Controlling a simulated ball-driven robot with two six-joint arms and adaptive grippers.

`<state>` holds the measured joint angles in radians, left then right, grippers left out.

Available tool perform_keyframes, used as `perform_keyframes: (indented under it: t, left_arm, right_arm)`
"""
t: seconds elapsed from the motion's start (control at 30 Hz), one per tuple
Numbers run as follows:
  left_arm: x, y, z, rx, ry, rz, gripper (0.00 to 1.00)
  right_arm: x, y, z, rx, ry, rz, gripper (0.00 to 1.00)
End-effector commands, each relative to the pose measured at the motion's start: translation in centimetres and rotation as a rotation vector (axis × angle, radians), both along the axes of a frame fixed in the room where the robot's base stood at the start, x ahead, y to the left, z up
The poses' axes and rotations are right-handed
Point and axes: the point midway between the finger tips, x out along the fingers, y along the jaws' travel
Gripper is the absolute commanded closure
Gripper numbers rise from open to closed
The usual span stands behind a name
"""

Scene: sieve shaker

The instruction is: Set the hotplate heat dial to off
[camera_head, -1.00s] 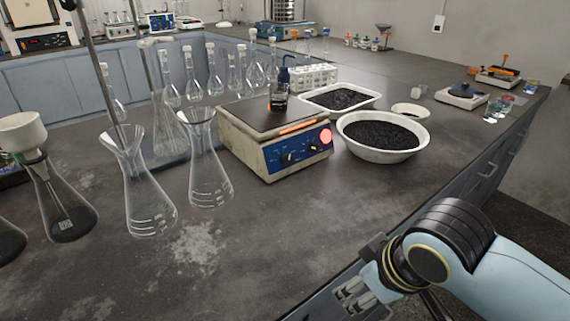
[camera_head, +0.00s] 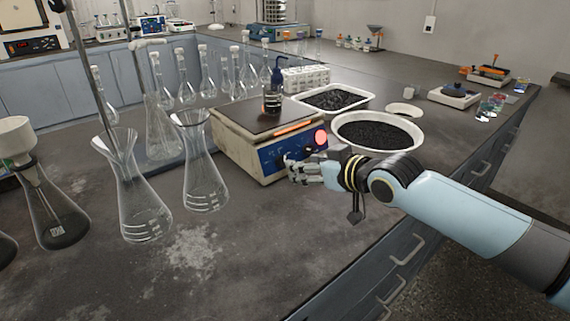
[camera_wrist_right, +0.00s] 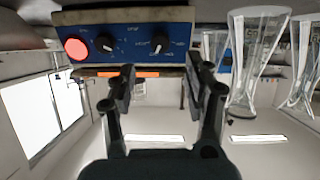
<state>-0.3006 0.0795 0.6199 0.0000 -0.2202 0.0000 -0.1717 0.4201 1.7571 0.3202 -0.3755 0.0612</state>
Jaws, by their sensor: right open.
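The hotplate (camera_head: 240,150) is a beige box with a dark top, a blue front panel, an orange glowing strip (camera_head: 295,127) and a lit red lamp (camera_head: 320,137). In the wrist view its panel appears upside down, with two black dials. One dial (camera_wrist_right: 105,43) is nearer the lamp; the other dial (camera_wrist_right: 158,42) is in line with the gap between my fingers. I cannot read which is the heat dial. My right gripper (camera_head: 290,166) is open in front of the panel; its fingers also show in the wrist view (camera_wrist_right: 160,76). It partly covers the panel in the head view.
A dark bottle (camera_head: 272,98) stands on the hotplate. Glass flasks (camera_head: 203,180) stand to its left. A white bowl (camera_head: 376,146) and a tray (camera_head: 335,108) of black granules lie to the right. The bench front (camera_head: 230,265) is clear.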

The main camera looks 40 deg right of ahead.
Motion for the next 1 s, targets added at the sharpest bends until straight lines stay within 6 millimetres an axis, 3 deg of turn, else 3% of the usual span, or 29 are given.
perform_keyframes:
  t: [0.2, 0.4, 0.83, 1.0]
  left_arm:
    - [-0.2, 0.0, -1.6, 0.0, 0.003, 0.0, 0.6]
    - [-0.2, 0.0, -2.3, 0.0, 0.004, 0.0, 0.6]
    - [-0.2, 0.0, -2.4, 0.0, 0.004, 0.0, 0.6]
    - [-0.2, 0.0, -2.4, 0.0, 0.004, 0.0, 0.6]
  right_arm:
    - [4.3, 0.2, -2.0, 0.002, 0.0, -0.002, 0.49]
    - [7.0, 0.3, -3.1, 0.002, 0.001, -0.001, 0.49]
    - [7.9, 0.4, -3.3, -0.001, 0.002, 0.001, 0.5]
    - [7.9, 0.4, -3.3, -0.001, 0.002, 0.001, 0.72]
